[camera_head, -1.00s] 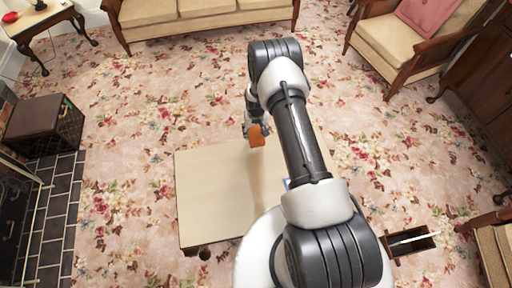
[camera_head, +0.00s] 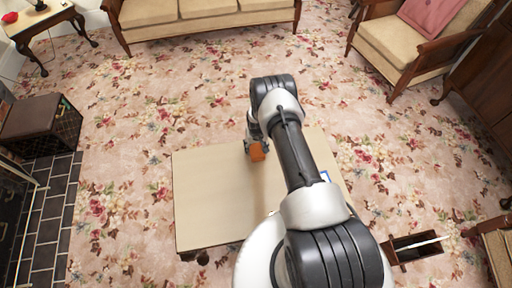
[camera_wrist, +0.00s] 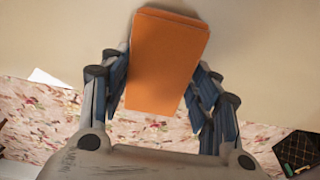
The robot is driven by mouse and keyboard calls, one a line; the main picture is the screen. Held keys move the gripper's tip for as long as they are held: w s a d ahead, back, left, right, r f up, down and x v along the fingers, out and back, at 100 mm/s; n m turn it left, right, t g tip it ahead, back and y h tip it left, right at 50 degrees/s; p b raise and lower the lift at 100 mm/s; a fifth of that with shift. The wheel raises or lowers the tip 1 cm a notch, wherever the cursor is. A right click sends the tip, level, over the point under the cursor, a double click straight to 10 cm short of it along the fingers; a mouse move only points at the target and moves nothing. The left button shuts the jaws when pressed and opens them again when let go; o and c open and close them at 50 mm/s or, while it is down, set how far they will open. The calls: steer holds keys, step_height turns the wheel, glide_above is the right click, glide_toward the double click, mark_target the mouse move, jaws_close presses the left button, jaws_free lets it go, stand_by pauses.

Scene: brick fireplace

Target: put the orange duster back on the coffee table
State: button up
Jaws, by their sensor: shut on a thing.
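The orange duster (camera_head: 257,152) is a flat orange block in the jaws of my gripper (camera_head: 255,143). In the wrist view the duster (camera_wrist: 166,62) sits between both fingers of my gripper (camera_wrist: 160,85), its long side pointing away from the palm. The coffee table (camera_head: 205,195) has a plain beige top and stands in front of me; it also fills the upper part of the wrist view (camera_wrist: 265,60). The duster is over the table's far part in the head view. I cannot tell whether it touches the top. My arm hides the table's right part.
A small blue and white thing (camera_head: 325,176) shows beside my arm at the table's right. A dark open box (camera_head: 415,246) is on the floor at right. A sofa (camera_head: 200,14) and an armchair (camera_head: 405,45) stand at the back. The table's left part is clear.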

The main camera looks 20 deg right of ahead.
steer(key=shift+f, duration=0.15)
steer(key=o, duration=0.9)
steer(key=shift+o, duration=0.2)
